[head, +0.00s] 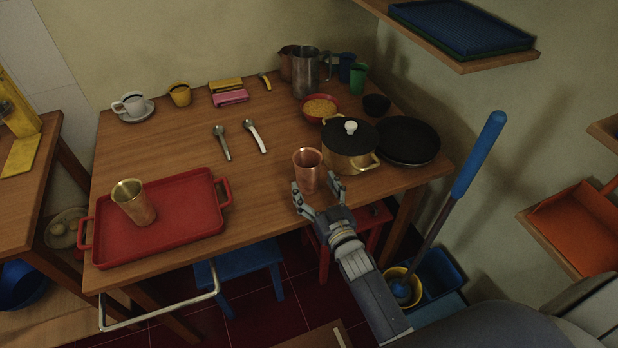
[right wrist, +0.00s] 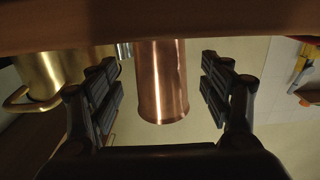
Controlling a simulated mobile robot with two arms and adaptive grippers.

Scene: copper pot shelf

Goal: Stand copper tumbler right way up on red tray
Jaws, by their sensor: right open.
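The copper tumbler (head: 308,172) stands on the wooden table near its front edge, its open mouth facing up. In the right wrist view, which shows the table at the top, the tumbler (right wrist: 161,85) appears between the two fingers, with a gap on each side. My right gripper (head: 317,189) is open and empty at the near side of the tumbler. The red tray (head: 188,223) lies at the front left of the table. A brass-coloured tumbler (head: 134,204) stands on it, mouth up. My left gripper is not in view.
A brass pot with a black lid (head: 349,146) stands just right of the tumbler, and a black pan (head: 407,141) beyond it. Two spoons (head: 254,136) lie behind. The tray's right part is bare. A blue-handled mop (head: 480,155) leans at the right.

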